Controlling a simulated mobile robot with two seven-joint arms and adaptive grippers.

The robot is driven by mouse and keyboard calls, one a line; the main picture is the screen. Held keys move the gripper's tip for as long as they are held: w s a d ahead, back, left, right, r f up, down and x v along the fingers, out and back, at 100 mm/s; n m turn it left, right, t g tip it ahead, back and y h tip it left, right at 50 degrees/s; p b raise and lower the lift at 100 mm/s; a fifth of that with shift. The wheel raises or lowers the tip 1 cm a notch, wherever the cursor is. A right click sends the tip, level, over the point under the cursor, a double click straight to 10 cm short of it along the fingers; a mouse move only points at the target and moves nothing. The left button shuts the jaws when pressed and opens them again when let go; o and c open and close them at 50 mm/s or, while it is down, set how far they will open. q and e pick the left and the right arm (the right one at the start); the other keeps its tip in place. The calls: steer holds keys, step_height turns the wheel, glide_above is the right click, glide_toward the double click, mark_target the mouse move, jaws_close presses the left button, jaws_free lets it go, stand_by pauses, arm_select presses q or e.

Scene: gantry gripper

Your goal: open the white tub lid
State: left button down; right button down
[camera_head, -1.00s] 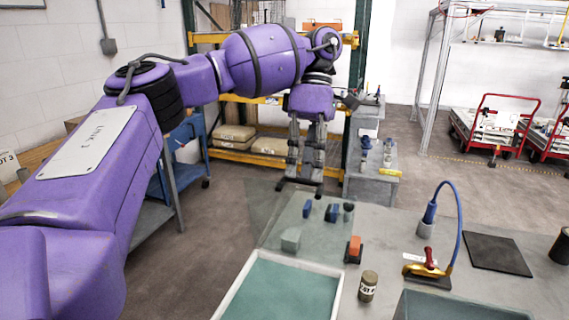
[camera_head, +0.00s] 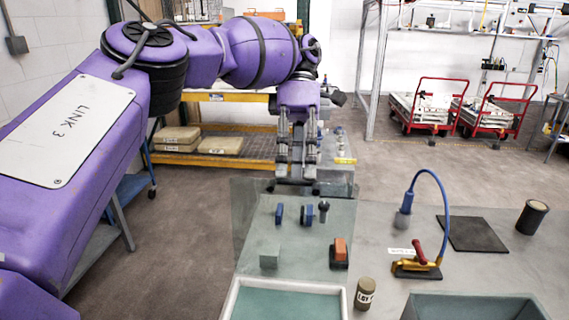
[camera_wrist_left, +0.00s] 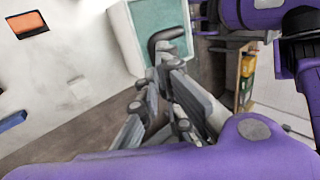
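The white tub (camera_head: 229,304) with a teal inside is at the bottom of the head view. It also shows in the left wrist view (camera_wrist_left: 128,40). A faint see-through pane, seemingly its lid (camera_head: 243,237), rises past the tub's far edge. My left gripper (camera_head: 297,186) is at the pane's upper edge, pointing down. In the left wrist view a dark curved handle (camera_wrist_left: 166,37) shows at the tips of the left fingers (camera_wrist_left: 164,62). The head view shows a gap between the fingers. I cannot tell whether they grip the handle. My right gripper is out of view.
On the grey bench stand an orange-topped block (camera_head: 340,252), a grey block (camera_head: 269,258), a labelled canister (camera_head: 365,294), a gold clamp with a red handle (camera_head: 420,264), a black mat (camera_head: 473,234) and a dark cup (camera_head: 532,217). A grey bin (camera_head: 475,308) sits right of the tub.

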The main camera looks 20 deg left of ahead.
arm_select(q)
steer(key=shift+g, duration=0.3)
step_height(320, 180, down, 4)
steer(key=shift+f, duration=0.1)
steer(key=c, duration=1.7)
jaws_free()
steer(key=shift+a, duration=0.1)
steer(key=shift+s+r, duration=0.1)
steer(key=shift+r, duration=0.5)
steer(key=shift+c, duration=0.7)
steer(key=shift+r, duration=0.3)
steer(key=shift+r, duration=0.1)
